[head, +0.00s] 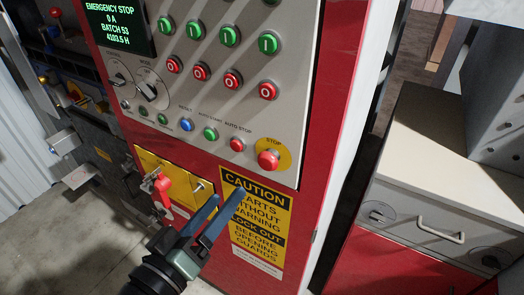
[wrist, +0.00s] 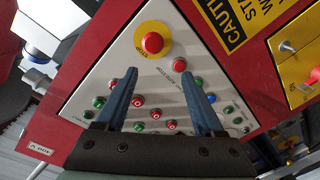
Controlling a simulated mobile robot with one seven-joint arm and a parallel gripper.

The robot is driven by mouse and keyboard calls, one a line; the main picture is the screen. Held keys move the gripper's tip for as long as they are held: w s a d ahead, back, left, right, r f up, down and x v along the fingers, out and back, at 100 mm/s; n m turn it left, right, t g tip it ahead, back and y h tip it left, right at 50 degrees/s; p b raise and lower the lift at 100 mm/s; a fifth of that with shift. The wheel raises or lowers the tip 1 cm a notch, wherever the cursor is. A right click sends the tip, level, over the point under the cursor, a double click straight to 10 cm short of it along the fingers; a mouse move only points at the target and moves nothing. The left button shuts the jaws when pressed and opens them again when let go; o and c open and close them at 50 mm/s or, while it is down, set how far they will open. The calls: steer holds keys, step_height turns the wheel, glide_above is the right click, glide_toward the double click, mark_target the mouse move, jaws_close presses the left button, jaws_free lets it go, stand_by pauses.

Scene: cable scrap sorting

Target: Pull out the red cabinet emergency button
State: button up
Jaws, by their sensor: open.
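The red emergency button (head: 268,159) sits on a yellow disc labelled STOP at the lower right of the grey control panel (head: 290,130). It also shows in the wrist view (wrist: 152,42), beyond my fingertips. My gripper (head: 224,202) is open and empty, in front of the caution sign, below and left of the button in the head view. In the wrist view its two blue fingers (wrist: 153,62) are spread apart, with the button between and beyond their tips, not touched. The panel's screen (head: 118,22) reads EMERGENCY STOP.
Several green and red buttons (head: 228,36) fill the panel above. A red lever (head: 162,187) sticks out of a yellow plate (head: 180,172) left of my gripper. A drawer unit (head: 430,195) stands to the right. Grey floor shows at the lower left.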

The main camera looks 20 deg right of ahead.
mark_target(266, 165)
steer(key=shift+g+h, duration=0.4)
steer(key=shift+h, duration=0.2)
steer(key=p+x, duration=0.1)
steer(key=x, duration=0.2)
steer(key=p+x, duration=0.2)
steer(key=x, duration=0.2)
steer(key=s+p+x, duration=0.1)
steer(key=x, duration=0.2)
steer(key=shift+w+d+f+p, duration=0.2)
steer(key=shift+d+p, duration=0.1)
steer(key=shift+d, duration=0.4)
steer(key=shift+w+d+f, duration=0.15)
steer(key=shift+w+d, duration=0.3)
steer(key=shift+d, duration=0.1)
steer(key=shift+c, duration=0.3)
jaws_close()
